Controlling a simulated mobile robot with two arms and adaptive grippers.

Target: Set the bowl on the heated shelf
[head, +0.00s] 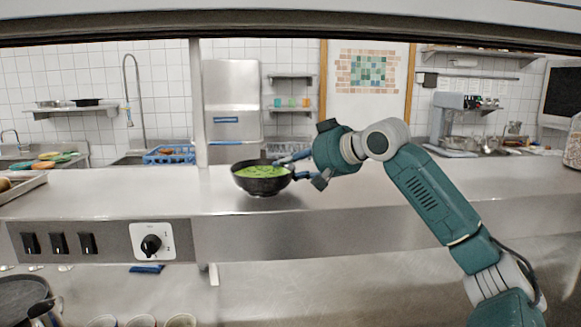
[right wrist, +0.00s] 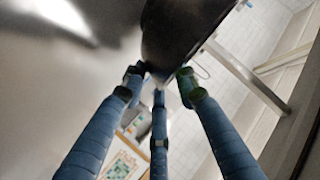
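The dark bowl (head: 262,187) with green food in it is upright at the steel heated shelf (head: 330,208), near its middle. A soft shadow lies right under it; I cannot tell whether it rests on the steel or is just above it. My right gripper (head: 298,171) reaches in from the right and is shut on the bowl's right side. In the right wrist view, the blue fingers of the gripper (right wrist: 159,84) meet at the edge of the dark bowl (right wrist: 178,32); the far side of the bowl is out of that view. My left gripper is not in view.
The shelf front carries black switches (head: 58,243) and a knob (head: 151,245). Several cups stand below at the front, beside a dark pan (head: 22,294). A tray (head: 22,187) sits at the shelf's left end.

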